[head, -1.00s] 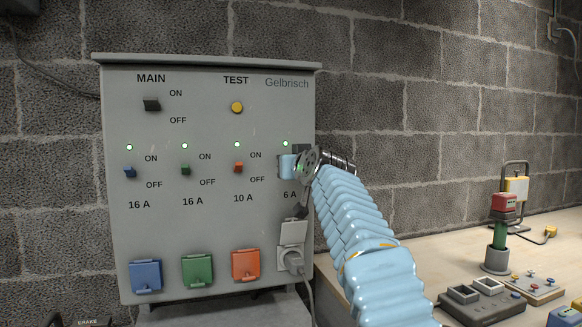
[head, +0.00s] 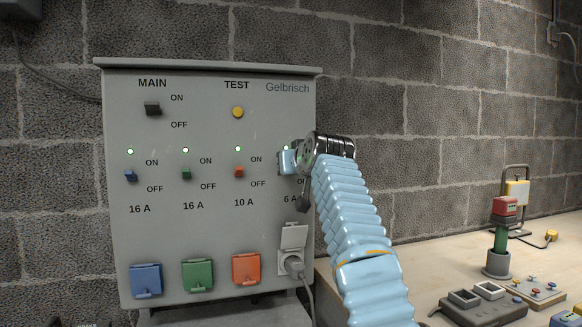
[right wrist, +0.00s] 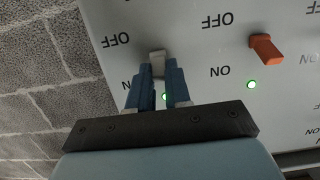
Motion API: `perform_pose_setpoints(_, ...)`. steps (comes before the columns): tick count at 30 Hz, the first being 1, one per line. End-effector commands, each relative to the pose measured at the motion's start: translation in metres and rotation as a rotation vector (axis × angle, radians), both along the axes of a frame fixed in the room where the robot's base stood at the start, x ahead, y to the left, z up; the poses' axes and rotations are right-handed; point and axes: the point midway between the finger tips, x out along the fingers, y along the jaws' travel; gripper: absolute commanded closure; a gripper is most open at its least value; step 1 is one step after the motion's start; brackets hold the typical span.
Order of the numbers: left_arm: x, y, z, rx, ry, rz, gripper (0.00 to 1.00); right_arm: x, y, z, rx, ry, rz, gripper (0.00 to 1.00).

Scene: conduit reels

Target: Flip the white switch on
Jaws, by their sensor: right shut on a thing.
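The white switch (right wrist: 157,57) is in the right wrist view, which shows the panel upside down. My right gripper (right wrist: 157,80) is shut on its lever, one blue finger on each side. A lit green lamp (right wrist: 166,97) shows between the fingers, on the ON side. In the head view my right gripper (head: 287,161) is at the right column of the grey panel (head: 215,225), above the 6 A label. It hides the white switch there. My left gripper is out of view.
Blue (head: 131,176), green (head: 186,174) and orange (head: 239,171) switches sit left of my gripper, with lit lamps above. A black MAIN switch (head: 153,109) and yellow TEST button (head: 238,112) are higher. A plug (head: 294,264) is below. A workbench (head: 435,265) stands right.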

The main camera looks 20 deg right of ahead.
Motion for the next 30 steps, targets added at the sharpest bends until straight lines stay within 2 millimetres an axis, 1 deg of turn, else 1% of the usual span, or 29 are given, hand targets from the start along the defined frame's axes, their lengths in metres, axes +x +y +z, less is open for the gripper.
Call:
perform_pose_setpoints(1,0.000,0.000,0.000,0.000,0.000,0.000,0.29,0.000,0.000,0.000,0.000,-0.001,0.000,0.81)
perform_pose_setpoints(3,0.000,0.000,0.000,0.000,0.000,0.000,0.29,0.000,0.000,0.000,0.000,-0.001,0.000,0.70)
perform_pose_setpoints(6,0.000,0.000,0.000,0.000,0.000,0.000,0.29,0.000,0.000,0.000,0.000,-0.001,0.000,0.56)
perform_pose_setpoints(14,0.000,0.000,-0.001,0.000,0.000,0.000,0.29,-0.001,0.000,0.000,0.000,-0.001,0.000,0.56)
perform_pose_setpoints(17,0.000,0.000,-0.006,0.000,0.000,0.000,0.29,-0.007,0.000,0.000,0.002,-0.003,0.002,0.56)
perform_pose_setpoints(20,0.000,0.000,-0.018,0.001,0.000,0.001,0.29,-0.022,0.000,0.001,0.004,-0.005,0.003,0.56)
perform_pose_setpoints(24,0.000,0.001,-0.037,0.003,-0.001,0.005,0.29,-0.055,-0.001,0.006,0.004,-0.005,0.004,0.56)
perform_pose_setpoints(30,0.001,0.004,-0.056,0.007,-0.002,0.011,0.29,-0.101,-0.002,0.017,0.003,-0.004,0.004,0.56)
